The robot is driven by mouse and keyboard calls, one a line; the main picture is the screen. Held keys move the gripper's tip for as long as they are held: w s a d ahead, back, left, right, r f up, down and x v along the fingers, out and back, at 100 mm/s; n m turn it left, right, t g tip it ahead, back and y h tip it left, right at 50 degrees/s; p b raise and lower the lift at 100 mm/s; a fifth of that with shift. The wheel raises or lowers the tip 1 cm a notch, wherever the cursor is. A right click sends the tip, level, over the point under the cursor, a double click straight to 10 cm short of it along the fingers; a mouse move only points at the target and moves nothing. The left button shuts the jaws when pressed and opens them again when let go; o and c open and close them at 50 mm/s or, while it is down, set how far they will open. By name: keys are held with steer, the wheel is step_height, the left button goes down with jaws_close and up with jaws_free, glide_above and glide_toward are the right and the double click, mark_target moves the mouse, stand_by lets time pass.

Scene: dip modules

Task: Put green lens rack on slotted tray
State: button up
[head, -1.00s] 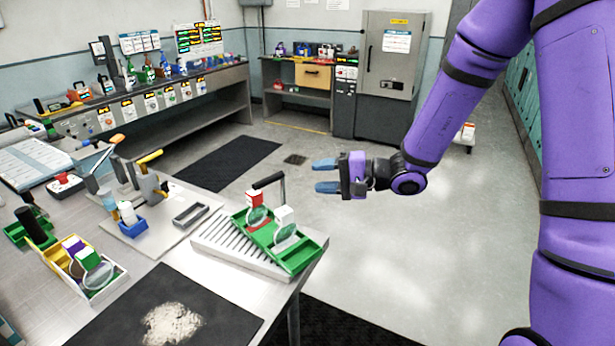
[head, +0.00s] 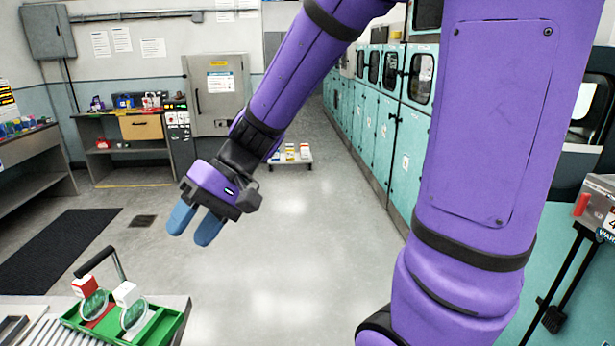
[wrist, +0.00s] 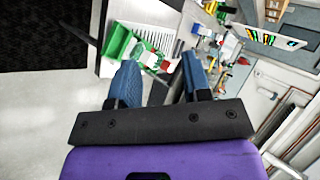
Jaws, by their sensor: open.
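The green lens rack (head: 158,325) sits on the slotted tray (head: 42,330) at the table corner, bottom left of the head view. It carries lenses, a red-and-white block and a white block, and has a dark handle. In the wrist view the green rack (wrist: 118,45) and the slotted tray (wrist: 158,38) show beyond the fingers. The rack's near side reaches toward the tray's edge; its exact seating is unclear. My gripper (head: 195,228) has two blue fingers apart and empty, in the air to the right of and above the rack. The wrist view also shows it open (wrist: 160,82).
A low white stand with small boxes (head: 291,157) is on the floor farther back. Teal cabinets (head: 390,110) line the right side. A workbench with a drawer (head: 130,150) and a grey cabinet stand at the back. The middle floor is clear.

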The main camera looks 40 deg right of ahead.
steer(key=s+d+r+t+h, duration=0.5)
steer(key=s+d+r+h, duration=0.3)
steer(key=s+d, duration=0.3)
steer(key=shift+s+d+h, duration=0.3)
steer(key=shift+d+h, duration=0.4)
steer(key=shift+d, duration=0.5)
